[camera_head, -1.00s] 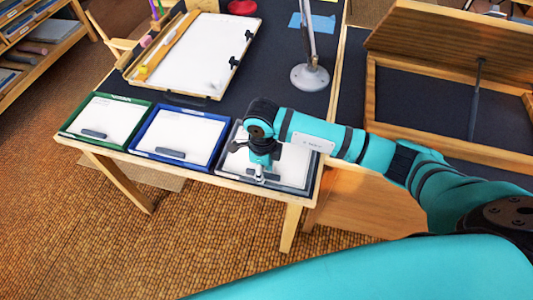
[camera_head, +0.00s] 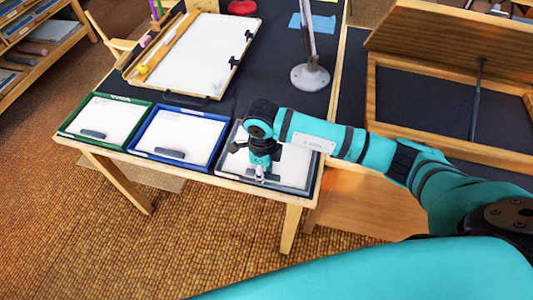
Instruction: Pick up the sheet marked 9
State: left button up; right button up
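Three shallow trays with white sheets stand in a row along the table's front edge: a green tray (camera_head: 68,125), a blue tray (camera_head: 139,140) and a grey tray (camera_head: 226,166). Each sheet has a dark bar near its front edge. No number 9 can be read on the green tray's sheet (camera_head: 108,115), the blue tray's sheet (camera_head: 183,133) or the grey tray's sheet (camera_head: 293,165). My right gripper (camera_head: 261,174) points down over the front part of the grey tray and hides part of its sheet. Its fingers are too small to show a gap or a hold. My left gripper is out of view.
A white drawing board (camera_head: 196,58) with black clips lies behind the trays. A lamp base (camera_head: 310,77) stands behind my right arm. A wooden tilting desk (camera_head: 445,40) is at the right. Dark tabletop (camera_head: 272,75) is clear between board and lamp.

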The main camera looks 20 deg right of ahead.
grip_shut()
jog(key=shift+r, duration=0.2)
jog(key=shift+r+p, duration=0.35)
jog(key=shift+r, duration=0.05)
jog(key=shift+r, duration=0.1)
jog(key=shift+w+d+r+p, duration=0.1)
jog(key=shift+w+r+p, duration=0.1)
jog(key=shift+r+p, duration=0.7)
jog(key=shift+w+d+r+p, duration=0.15)
jog(key=shift+r+p, duration=0.2)
jog(key=shift+r, duration=0.7)
jog(key=shift+w+r+p, duration=0.1)
jog(key=shift+r+p, duration=0.25)
jog(key=shift+r, duration=0.65)
